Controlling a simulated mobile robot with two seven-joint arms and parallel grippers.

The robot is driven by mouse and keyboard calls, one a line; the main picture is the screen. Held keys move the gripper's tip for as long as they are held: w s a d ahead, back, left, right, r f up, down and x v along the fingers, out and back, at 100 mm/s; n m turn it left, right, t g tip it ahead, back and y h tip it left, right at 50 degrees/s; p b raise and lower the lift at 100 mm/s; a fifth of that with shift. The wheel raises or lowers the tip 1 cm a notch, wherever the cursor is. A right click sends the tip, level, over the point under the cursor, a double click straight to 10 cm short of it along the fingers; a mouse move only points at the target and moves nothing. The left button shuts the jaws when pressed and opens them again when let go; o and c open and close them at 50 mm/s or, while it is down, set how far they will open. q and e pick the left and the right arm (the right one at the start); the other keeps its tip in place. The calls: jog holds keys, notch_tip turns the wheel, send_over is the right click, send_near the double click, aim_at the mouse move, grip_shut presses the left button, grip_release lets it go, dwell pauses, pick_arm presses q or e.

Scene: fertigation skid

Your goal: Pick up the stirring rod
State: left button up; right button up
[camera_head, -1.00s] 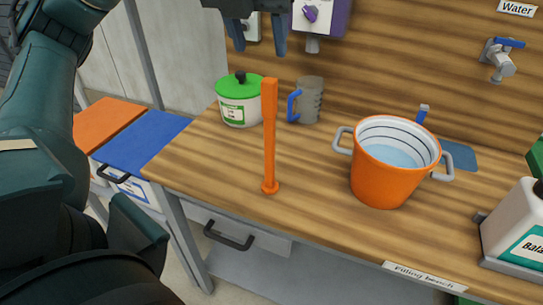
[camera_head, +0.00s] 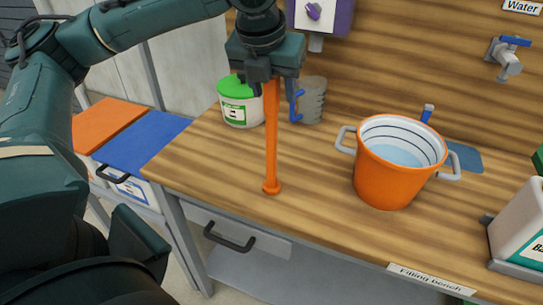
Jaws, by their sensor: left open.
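The orange stirring rod (camera_head: 271,145) stands upright on the wooden filling bench (camera_head: 310,225), its round foot near the bench's front left. My left gripper (camera_head: 270,88) points down over the rod's top and is open. The top of the rod is hidden by the gripper, with the fingers at the height of the rod's upper part. I cannot tell whether they touch it. My right gripper is not in view.
An orange bucket (camera_head: 383,182) of water stands right of the rod. A green-lidded tub (camera_head: 240,112) and a grey measuring jug (camera_head: 312,100) stand close behind the rod. A white bottle (camera_head: 520,225) is at the far right. The bench front around the rod is clear.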

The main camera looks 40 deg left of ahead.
pick_arm(q)
grip_shut()
dwell(0.5)
